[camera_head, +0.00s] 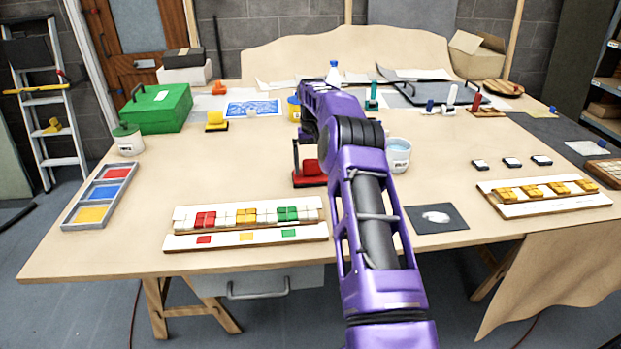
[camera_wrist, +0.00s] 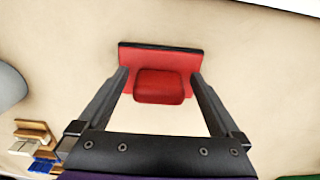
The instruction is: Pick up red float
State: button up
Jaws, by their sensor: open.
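The red float (camera_head: 309,181) lies on the table left of my purple arm in the head view, with a flat red base and a raised red block on top. In the wrist view the red float (camera_wrist: 160,58) sits between and beyond the fingertips of my gripper (camera_wrist: 159,74), its red block (camera_wrist: 158,87) between the two fingers. My gripper is open, with one finger near each side of the block and gaps showing on both sides. In the head view my arm hides part of the gripper and the float's right side.
A tile panel (camera_head: 245,241) lies in front of the float. A light blue bucket (camera_head: 398,157) stands right of my arm, and a yellow pot (camera_head: 294,110) behind. A yellow float (camera_head: 216,121) and green case (camera_head: 158,108) are at left. Bare table lies left of the red float.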

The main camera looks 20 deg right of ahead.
aim_at(312, 161)
jog(key=shift+c, duration=0.2)
jog(key=shift+r, duration=0.1)
jog(key=c, duration=1.4)
jog(key=shift+c, duration=0.2)
notch_tip(312, 161, up, 10)
jog(key=shift+p, duration=0.45)
jog(key=o, duration=1)
jog(key=c, duration=0.6)
